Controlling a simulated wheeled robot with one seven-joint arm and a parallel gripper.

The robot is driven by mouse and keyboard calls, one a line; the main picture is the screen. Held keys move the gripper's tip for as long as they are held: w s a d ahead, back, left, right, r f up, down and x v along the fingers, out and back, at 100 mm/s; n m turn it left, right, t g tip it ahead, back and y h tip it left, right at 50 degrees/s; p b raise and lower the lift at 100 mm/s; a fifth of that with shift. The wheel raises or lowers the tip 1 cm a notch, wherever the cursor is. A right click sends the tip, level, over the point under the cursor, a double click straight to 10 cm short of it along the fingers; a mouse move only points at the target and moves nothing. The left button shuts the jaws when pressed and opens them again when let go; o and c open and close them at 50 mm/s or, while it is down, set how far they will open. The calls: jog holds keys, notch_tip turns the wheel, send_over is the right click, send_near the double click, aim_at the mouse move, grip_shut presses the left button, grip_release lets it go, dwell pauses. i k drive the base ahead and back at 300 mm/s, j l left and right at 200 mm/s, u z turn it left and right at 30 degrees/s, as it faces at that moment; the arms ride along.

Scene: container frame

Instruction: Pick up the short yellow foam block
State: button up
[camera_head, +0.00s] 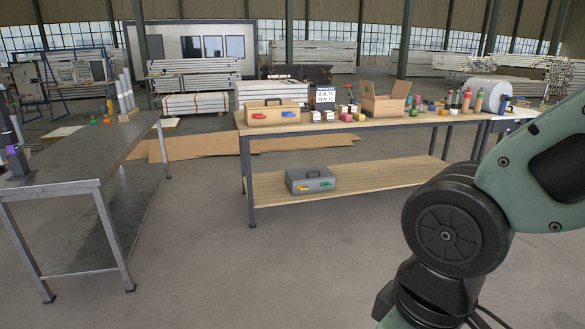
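I cannot clearly make out a short yellow foam block from this distance. A small yellow-sided item (359,117) sits on the long wooden-topped workbench (300,130), to the left of the open cardboard box. It is too small to tell whether it is foam. Other small coloured pieces (430,106) lie on the bench to the right of that box. My gripper is outside the picture; only links of my arm show at the right, and they cover part of the view there.
The open cardboard box (384,103), a tan toolbox (267,112) and several bottles (479,99) stand on the bench. A grey toolbox (311,180) sits on its lower shelf (370,182). A dark metal table (75,160) stands at left. The floor (230,260) between is clear.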

aim_at(360, 117)
jog(key=i, duration=2.05)
jog(key=i+z, duration=0.2)
jog(key=i, duration=0.85)
jog(key=i+z, duration=0.25)
jog(key=i, duration=0.8)
jog(key=i+j+z, duration=0.2)
jog(key=i, duration=0.4)
jog(key=i+j+z, duration=0.2)
jog(key=i, duration=0.35)
jog(key=l, duration=0.1)
